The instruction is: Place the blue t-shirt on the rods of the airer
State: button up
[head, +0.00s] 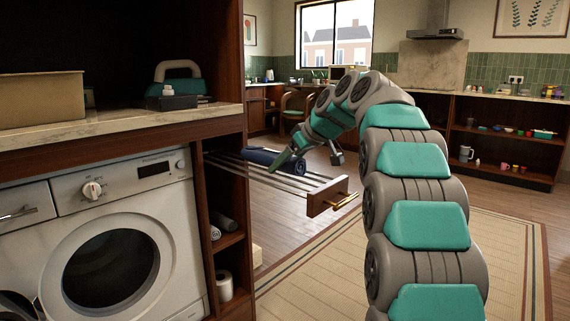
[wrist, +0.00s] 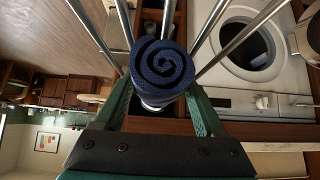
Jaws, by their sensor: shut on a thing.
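The blue t-shirt is a dark blue roll (head: 262,156) at the pulled-out airer in the head view. In the wrist view its spiral end (wrist: 162,66) faces the camera. My gripper (head: 284,161) is shut on the roll, with its green fingers on either side of it in the wrist view (wrist: 160,98). The airer has several metal rods (head: 290,184) and a wooden front (head: 322,199) with a brass handle. The roll appears over the rods' far side. I cannot tell whether it touches them. My gripper partly hides it.
A washing machine (head: 118,245) stands left of the airer under a stone counter (head: 120,124).

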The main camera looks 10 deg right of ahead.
jog(key=shift+f, duration=0.15)
jog(key=o, duration=1.5)
jog(key=shift+r, duration=0.3)
jog(key=v, duration=1.2)
jog(key=shift+d+f, duration=0.1)
jog(key=shift+f, duration=0.1)
